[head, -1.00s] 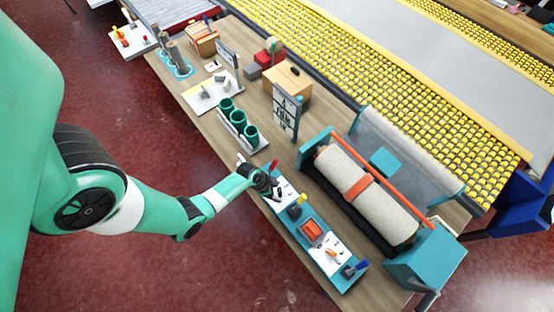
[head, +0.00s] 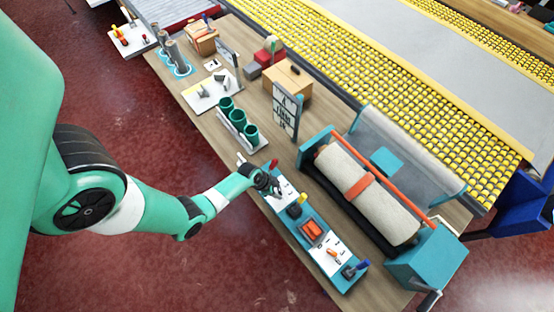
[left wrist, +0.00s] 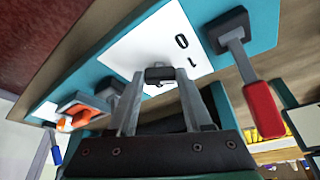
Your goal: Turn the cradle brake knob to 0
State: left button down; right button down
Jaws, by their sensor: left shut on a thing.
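The cradle brake knob (left wrist: 160,74) is a small dark knob on a white plate (left wrist: 128,48) marked 0 and what looks like 1. In the left wrist view my left gripper (left wrist: 158,80) has its two fingers shut on it, one on each side. The 0 mark shows just beyond the knob; where the knob points is hard to tell. In the head view my left gripper (head: 272,188) is low over the upper end of the teal control panel (head: 311,217) and hides the knob. My right gripper is not in view.
A red-handled lever (left wrist: 262,105) stands close beside the gripper. The roll cradle (head: 374,200) lies to the right, green cups (head: 238,118) above.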

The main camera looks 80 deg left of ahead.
pick_arm(q)
jog(key=shift+n, duration=0.4)
jog(key=shift+d+n+y+p, duration=0.15)
jog(key=shift+n+y+p, duration=0.4)
jog(key=shift+n, duration=0.35)
jog(key=n+y, duration=0.1)
jog(key=n, duration=0.1)
jog(key=shift+d+n+p, duration=0.15)
jog(key=shift+n+p, duration=0.15)
jog(key=shift+p, duration=0.05)
jog(key=shift+w+n+g+y, duration=0.1)
jog(key=shift+n+g+y, duration=0.35)
jog(key=shift+n, duration=0.75)
jog(key=shift+d+n+g+y+b, duration=0.15)
jog(key=shift+n+g+y+b, duration=0.15)
jog(key=shift+n, duration=0.9)
jog(key=shift+c, duration=1.6)
grip_release()
